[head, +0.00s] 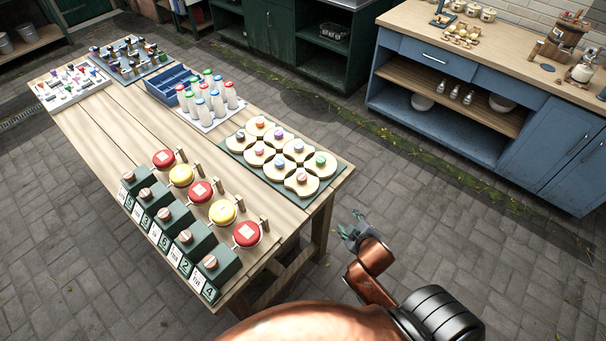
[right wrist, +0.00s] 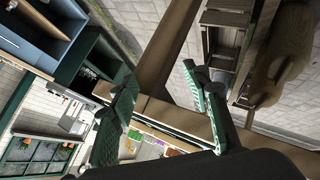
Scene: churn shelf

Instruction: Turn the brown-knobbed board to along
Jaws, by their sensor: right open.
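Several round pale wooden boards with small coloured knobs sit close together on a green mat (head: 231,148) at the table's right end in the head view. The board nearest me (head: 302,188) has a reddish-brown knob (head: 302,177). Other knobs look orange, purple, blue and green, and the similar warm colours are hard to tell apart at this size. My right gripper (head: 352,229) is open and empty, off the table's right edge and apart from the boards. It also shows in the right wrist view (right wrist: 163,92), which does not show the boards. My left gripper is not in view.
The wooden table (head: 125,130) also holds red and yellow round pieces (head: 200,191) by green numbered blocks (head: 194,240), white bottles (head: 208,99), a blue tray (head: 172,82) and racks at the far end. A blue cabinet (head: 420,75) stands behind. Paving between them is clear.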

